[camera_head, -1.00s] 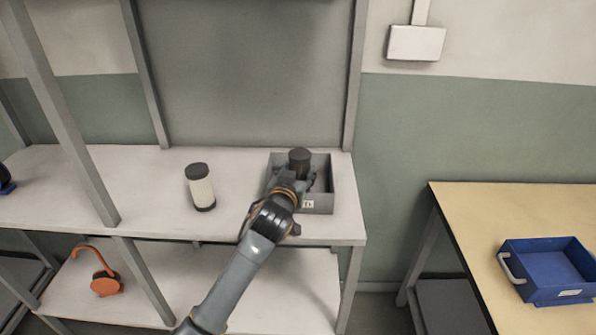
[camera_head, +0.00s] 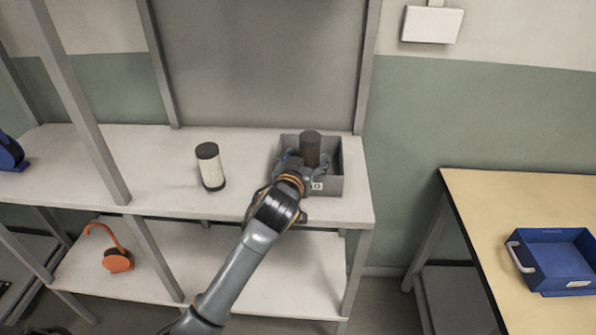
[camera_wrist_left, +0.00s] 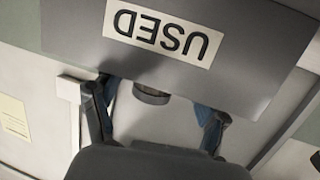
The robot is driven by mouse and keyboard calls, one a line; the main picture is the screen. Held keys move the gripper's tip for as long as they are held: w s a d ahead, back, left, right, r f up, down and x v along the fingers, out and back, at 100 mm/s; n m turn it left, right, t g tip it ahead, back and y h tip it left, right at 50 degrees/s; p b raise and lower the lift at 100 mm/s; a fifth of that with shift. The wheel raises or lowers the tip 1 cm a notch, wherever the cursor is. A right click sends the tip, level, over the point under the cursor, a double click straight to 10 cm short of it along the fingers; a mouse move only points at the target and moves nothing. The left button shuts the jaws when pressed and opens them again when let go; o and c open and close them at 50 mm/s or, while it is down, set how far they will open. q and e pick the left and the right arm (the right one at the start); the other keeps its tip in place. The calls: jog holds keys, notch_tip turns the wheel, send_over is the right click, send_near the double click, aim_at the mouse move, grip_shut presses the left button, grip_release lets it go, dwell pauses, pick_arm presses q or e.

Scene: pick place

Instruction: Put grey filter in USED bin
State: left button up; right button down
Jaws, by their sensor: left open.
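The dark grey filter (camera_head: 310,147) stands roughly upright in the grey bin (camera_head: 334,186), its top above the rim. In the left wrist view the bin's front wall (camera_wrist_left: 240,82) carries an upside-down "USED" label, and one end of the filter (camera_wrist_left: 152,94) shows past the wall's edge. My left gripper (camera_head: 303,168) reaches over the bin's front at the filter. Its fingers (camera_wrist_left: 156,108) are apart, one on each side of the filter in the wrist view; whether they touch it I cannot tell. The filter's lower part is hidden. My right gripper is not in view.
A white filter with dark ends (camera_head: 210,168) stands on the shelf (camera_head: 150,165) left of the bin. Shelf posts rise nearby. A blue bin (camera_head: 555,265) sits on the table (camera_head: 490,200) at right.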

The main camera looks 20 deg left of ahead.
pick_arm(q)
jog(key=v, duration=0.9)
jog(key=shift+s+b, duration=0.25)
jog(key=shift+b, duration=0.05)
